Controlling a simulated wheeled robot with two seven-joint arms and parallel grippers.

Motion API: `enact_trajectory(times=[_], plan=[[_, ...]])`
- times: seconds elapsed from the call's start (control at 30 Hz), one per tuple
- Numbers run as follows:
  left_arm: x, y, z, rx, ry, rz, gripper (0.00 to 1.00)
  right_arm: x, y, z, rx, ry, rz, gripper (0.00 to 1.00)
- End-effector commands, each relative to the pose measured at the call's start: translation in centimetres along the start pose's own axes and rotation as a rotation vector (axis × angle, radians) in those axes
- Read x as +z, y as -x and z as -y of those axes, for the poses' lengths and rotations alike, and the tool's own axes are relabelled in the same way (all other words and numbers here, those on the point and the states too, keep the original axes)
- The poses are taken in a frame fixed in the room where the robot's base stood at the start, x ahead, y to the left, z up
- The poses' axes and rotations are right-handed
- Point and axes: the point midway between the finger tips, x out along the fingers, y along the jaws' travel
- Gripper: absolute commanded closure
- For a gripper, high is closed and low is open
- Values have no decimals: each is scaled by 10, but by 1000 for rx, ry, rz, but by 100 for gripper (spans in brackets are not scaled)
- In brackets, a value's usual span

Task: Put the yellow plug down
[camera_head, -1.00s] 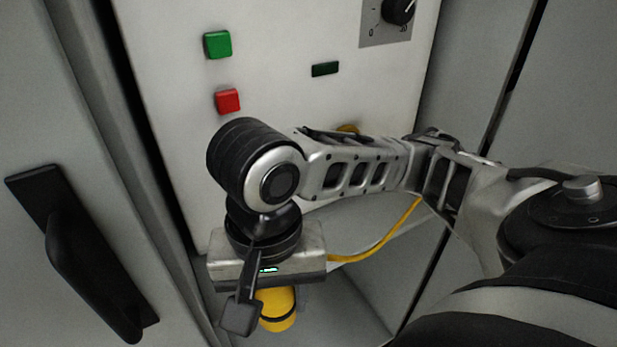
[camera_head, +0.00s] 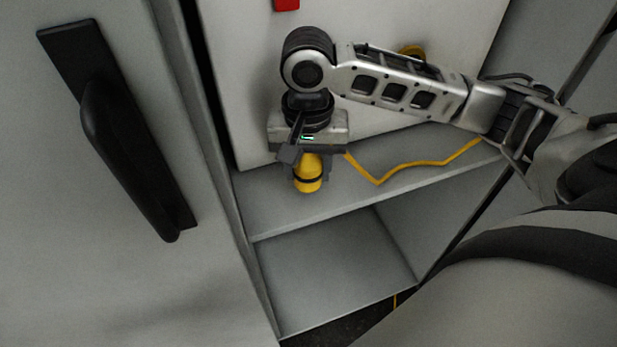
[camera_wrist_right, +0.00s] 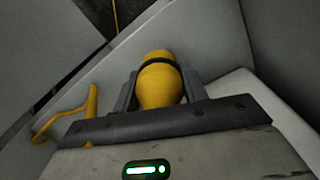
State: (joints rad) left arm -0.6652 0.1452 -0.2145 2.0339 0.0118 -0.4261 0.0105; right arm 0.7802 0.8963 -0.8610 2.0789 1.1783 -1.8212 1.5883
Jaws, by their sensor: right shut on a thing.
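The yellow plug (camera_head: 308,172), with a black band around it, is held in my right gripper (camera_head: 308,180). The gripper points down, with its fingers on both sides of the plug, over the grey shelf (camera_head: 275,215) inside the cabinet. The plug also shows in the right wrist view (camera_wrist_right: 158,82), between the two grey fingers (camera_wrist_right: 160,92). I cannot tell whether the plug's lower end touches the shelf. A yellow cable (camera_head: 420,165) lies along the shelf to the right of the gripper. My left gripper is not in view.
A white panel (camera_head: 240,85) with a red button (camera_head: 287,4) stands behind my arm. A yellow round part (camera_head: 412,50) sits on it. A door with a black handle (camera_head: 125,140) is at the left. Below the shelf is an empty compartment (camera_head: 330,265).

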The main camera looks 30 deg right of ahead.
Motion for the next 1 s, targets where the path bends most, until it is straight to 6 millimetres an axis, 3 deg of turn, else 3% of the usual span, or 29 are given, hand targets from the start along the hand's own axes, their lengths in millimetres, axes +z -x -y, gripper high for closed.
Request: enact_trajectory(times=[0.23,0.6,0.63,0.7,1.0], plan=[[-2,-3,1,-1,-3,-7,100,-6,-34,-1,2,-1,-1,94],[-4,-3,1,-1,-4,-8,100,-6,-38,0,1,-1,-1,94],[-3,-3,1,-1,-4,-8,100,-6,-39,0,1,-1,-1,49],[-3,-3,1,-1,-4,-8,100,-6,-39,0,1,-1,-1,36],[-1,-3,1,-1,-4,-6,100,-6,-36,0,0,-1,-2,36]])
